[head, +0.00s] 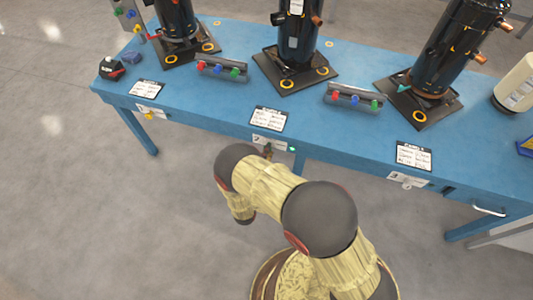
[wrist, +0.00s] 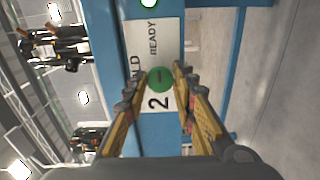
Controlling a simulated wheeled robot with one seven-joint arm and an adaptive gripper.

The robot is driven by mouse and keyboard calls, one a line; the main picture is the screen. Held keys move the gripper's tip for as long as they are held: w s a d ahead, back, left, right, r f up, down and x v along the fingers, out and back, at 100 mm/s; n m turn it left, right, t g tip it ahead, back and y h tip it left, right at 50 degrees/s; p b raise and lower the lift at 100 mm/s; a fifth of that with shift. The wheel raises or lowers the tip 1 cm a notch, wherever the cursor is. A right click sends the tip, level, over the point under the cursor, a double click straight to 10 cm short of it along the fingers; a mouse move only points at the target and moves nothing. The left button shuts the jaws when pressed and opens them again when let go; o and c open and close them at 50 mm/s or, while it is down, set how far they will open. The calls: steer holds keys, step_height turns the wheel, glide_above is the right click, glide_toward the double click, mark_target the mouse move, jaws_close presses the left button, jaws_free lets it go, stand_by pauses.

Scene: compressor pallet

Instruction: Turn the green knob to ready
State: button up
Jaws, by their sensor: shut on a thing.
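The green knob (wrist: 160,80) sits on a white plate (wrist: 146,42) marked 2, with the words READY and a partly hidden word ending in LD, all turned sideways in the wrist view. My gripper (wrist: 156,82) is shut on the knob, with one finger at each side of it. A dark line shows on the knob's face; I cannot tell which word it points to. A green lamp (wrist: 148,3) glows beyond the plate, and it also shows in the head view (head: 292,149). In the head view my arm hides the knob and most of my gripper.
The plate is on the front edge of a blue table (head: 205,115). Plate 1 (head: 152,111) is to the left and plate 3 (head: 408,179) to the right. Black compressors, such as the middle one (head: 297,35), and valve blocks (head: 222,69) stand on top. The floor in front is open.

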steer(key=shift+f, duration=0.1)
steer(key=o, duration=1.2)
steer(key=shift+c, duration=0.2)
steer(key=v, duration=1.2)
